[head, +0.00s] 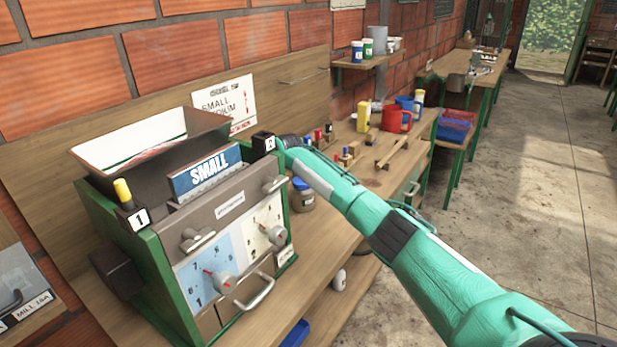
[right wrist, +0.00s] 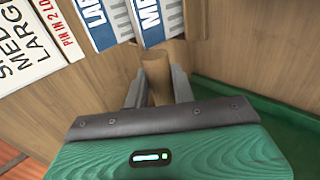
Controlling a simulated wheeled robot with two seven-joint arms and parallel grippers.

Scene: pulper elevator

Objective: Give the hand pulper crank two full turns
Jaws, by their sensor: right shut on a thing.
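The hand pulper (head: 215,210) stands on the bench at the left of the head view, with a green frame, a hopper on top, a "SMALL" plate and two dials on its front. My right arm reaches in from the right to the pulper's upper right corner, where its gripper is hidden behind the machine. In the right wrist view my right gripper (right wrist: 158,85) is shut on a brown wooden handle (right wrist: 157,55), which looks like the crank's grip. The crank's arm is hidden. My left gripper is not in view.
Blue-edged plates (right wrist: 130,20) stand just beyond the handle in the right wrist view, beside a white sign (right wrist: 30,45). Open concrete floor (head: 520,190) lies to the right.

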